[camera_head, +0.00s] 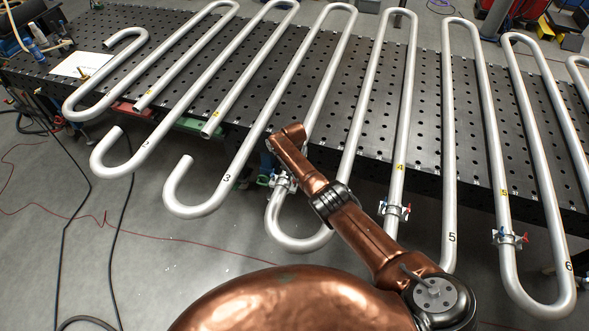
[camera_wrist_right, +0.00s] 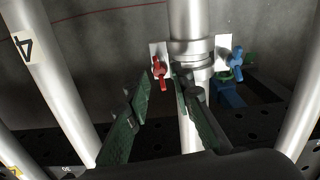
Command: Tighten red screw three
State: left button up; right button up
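The right wrist view shows a red screw (camera_wrist_right: 159,70) on a white clamp plate beside a silver pipe (camera_wrist_right: 188,25). A blue screw (camera_wrist_right: 237,62) is on the clamp's other side. My right gripper (camera_wrist_right: 161,84) is open, with dark green fingers. The red screw shows just beyond the fingertips, between them; contact cannot be told. The right finger overlaps the pipe. In the head view my copper right arm reaches over a clamp (camera_head: 283,183) on the pipe left of label 4; its screws and the gripper are largely hidden. My left gripper is not in view.
Two more clamps (camera_head: 395,209) (camera_head: 508,239) with red and blue screws sit on pipes further right. Long serpentine pipes lie across the dark perforated table (camera_head: 420,110), their bends hanging over its front edge. The floor in front has cables.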

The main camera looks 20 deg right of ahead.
notch_tip(320, 180, up, 12)
dwell(0.5)
jog(key=shift+f, duration=0.1)
